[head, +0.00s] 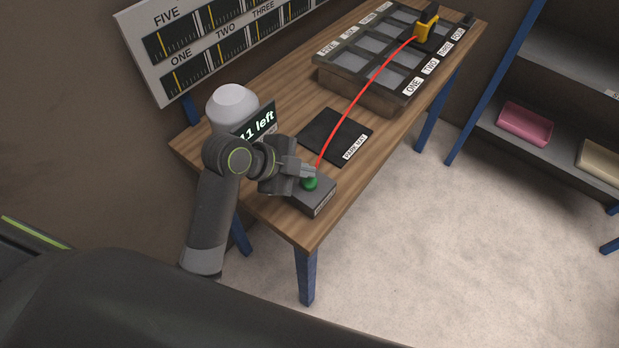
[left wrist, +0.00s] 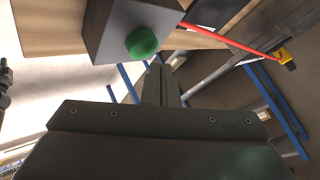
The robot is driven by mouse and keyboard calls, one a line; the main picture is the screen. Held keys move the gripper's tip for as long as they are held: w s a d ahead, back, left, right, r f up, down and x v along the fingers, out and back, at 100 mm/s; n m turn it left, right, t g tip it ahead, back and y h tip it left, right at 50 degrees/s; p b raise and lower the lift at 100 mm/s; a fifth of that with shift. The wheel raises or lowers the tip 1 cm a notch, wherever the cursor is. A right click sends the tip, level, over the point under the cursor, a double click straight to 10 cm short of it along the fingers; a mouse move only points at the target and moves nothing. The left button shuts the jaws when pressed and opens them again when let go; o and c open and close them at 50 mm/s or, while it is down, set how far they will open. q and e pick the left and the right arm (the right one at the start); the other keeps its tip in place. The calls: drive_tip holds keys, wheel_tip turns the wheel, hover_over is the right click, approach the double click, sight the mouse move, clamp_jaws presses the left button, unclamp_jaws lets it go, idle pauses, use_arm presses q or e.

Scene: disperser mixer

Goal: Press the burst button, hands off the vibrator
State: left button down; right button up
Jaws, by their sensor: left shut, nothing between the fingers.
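The green burst button (head: 310,184) sits on a grey box (head: 318,198) at the near end of the wooden table. It also shows in the left wrist view (left wrist: 141,42), on the face of the box (left wrist: 110,22). My left gripper (head: 309,172) is shut and empty, its fingertips right by the button in the head view; I cannot tell whether they touch it. The yellow vibrator (head: 427,26) stands at the far end of the table by the grid of cells, joined to the box by a red cable (head: 365,88). My right gripper is not in view.
A dark mat (head: 330,134) with a label lies mid-table. A grid of labelled cells (head: 350,62) fills the far part. A sign reading "11 left" (head: 256,122) stands behind my left gripper. A gauge board (head: 215,45) is at the back. A shelf with a pink bin (head: 525,124) is at right.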

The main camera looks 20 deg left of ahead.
sight(304, 182)
use_arm(q)
drive_tip(key=shift+f, duration=0.1)
idle(0.7)
drive_tip(key=shift+f, duration=0.35)
drive_tip(key=shift+f+b, duration=0.55)
idle(0.7)
drive_tip(key=shift+r+p, duration=0.95)
drive_tip(key=shift+p, duration=0.05)
wheel_tip(304, 182, up, 5)
drive_tip(key=p, duration=0.5)
drive_tip(key=shift+r, duration=0.15)
idle(0.6)
